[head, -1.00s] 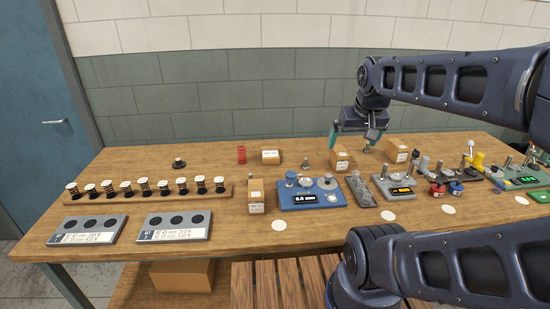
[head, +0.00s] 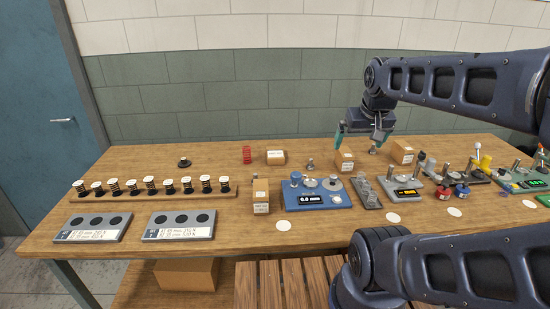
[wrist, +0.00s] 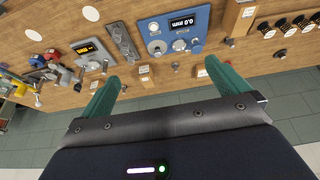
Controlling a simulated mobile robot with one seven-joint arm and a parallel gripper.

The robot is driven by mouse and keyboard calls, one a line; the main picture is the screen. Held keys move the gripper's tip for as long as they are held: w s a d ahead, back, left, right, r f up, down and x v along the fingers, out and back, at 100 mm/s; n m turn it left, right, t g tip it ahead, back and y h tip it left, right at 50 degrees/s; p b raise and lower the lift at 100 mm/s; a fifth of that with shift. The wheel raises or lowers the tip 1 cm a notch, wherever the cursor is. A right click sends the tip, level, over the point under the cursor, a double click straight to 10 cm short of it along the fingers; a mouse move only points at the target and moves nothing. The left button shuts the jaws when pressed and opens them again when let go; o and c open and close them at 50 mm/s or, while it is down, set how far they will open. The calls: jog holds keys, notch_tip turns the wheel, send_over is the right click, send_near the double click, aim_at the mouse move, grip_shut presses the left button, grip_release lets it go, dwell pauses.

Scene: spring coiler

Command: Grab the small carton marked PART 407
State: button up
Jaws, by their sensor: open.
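Several small tan cartons with white labels stand on the bench; the print is too small to read, so I cannot tell which is PART 407. One carton (head: 345,160) stands just below and in front of my gripper (head: 361,138); it also shows in the wrist view (wrist: 144,73). Others are a back-left carton (head: 276,157), a right carton (head: 402,153) and a front carton (head: 261,196). My gripper, with green fingers, is open and points down. In the wrist view, the gap between the fingertips (wrist: 162,72) is empty, with the middle carton beyond it.
A metal knob-like piece (head: 375,146) stands close to the right finger. A blue gauge (head: 318,194), a grey tray (head: 367,193) and a grey gauge (head: 401,187) lie in front. The back-left bench is mostly clear.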

dwell(0.3)
jog(key=g, duration=0.5)
send_over(275, 152)
jog(key=f, duration=2.2)
jog(key=shift+d+f, duration=0.3)
jog(key=shift+d, duration=0.05)
notch_tip(275, 152, down, 5)
jog(key=shift+r, duration=0.1)
jog(key=shift+s+a+f, duration=0.1)
jog(key=shift+a+f, duration=0.05)
jog(key=shift+f, duration=1.25)
jog(key=shift+s+a+f, duration=0.1)
jog(key=shift+a+f, duration=0.05)
jog(key=shift+f, duration=1.25)
jog(key=c, duration=1.2)
